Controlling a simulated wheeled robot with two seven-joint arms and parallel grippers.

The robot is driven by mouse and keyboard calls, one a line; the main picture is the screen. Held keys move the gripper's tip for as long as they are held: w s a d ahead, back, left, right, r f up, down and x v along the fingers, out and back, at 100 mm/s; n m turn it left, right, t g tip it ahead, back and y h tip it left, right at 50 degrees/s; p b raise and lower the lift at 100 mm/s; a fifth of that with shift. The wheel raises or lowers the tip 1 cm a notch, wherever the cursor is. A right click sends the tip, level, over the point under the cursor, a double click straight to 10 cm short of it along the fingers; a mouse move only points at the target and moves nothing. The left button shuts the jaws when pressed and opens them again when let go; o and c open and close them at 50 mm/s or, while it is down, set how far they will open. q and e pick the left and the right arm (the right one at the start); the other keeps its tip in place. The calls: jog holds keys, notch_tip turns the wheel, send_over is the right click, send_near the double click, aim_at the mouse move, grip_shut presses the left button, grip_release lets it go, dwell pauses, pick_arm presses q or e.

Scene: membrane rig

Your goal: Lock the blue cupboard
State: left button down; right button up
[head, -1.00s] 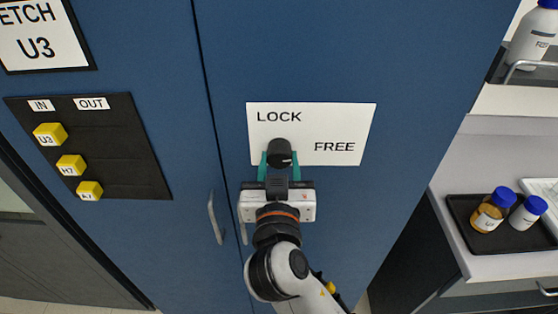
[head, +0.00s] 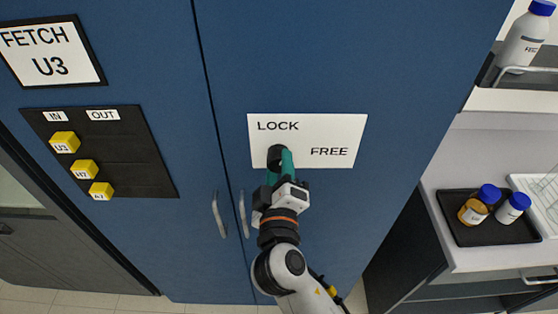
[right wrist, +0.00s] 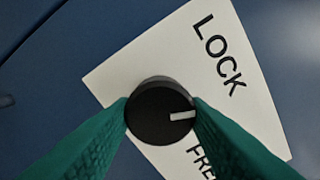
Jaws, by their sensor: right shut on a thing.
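The blue cupboard (head: 320,60) fills the middle of the head view. A white plate (head: 335,128) on its right door reads LOCK above the knob and FREE to the right. The round black knob (head: 275,153) sits at the plate's lower left. My right gripper (head: 280,163) is shut on the knob, a green finger on each side in the right wrist view (right wrist: 160,108). There the knob's white mark (right wrist: 182,115) points between the two words, nearer the LOCK side. FREE is partly hidden by a finger. My left gripper is out of view.
Two door handles (head: 218,215) stand below the plate. A black panel (head: 140,150) with several yellow blocks is on the left door, under a FETCH U3 sign (head: 55,55). At right, a counter holds a black tray (head: 465,235) with two blue-capped bottles.

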jog(key=n+p, duration=0.2)
jog(key=n, duration=0.2)
jog(key=shift+r+n+p, duration=0.15)
jog(key=shift+n+p, duration=0.25)
dwell(0.4)
jog(key=o, duration=1)
jog(key=shift+w, duration=0.1)
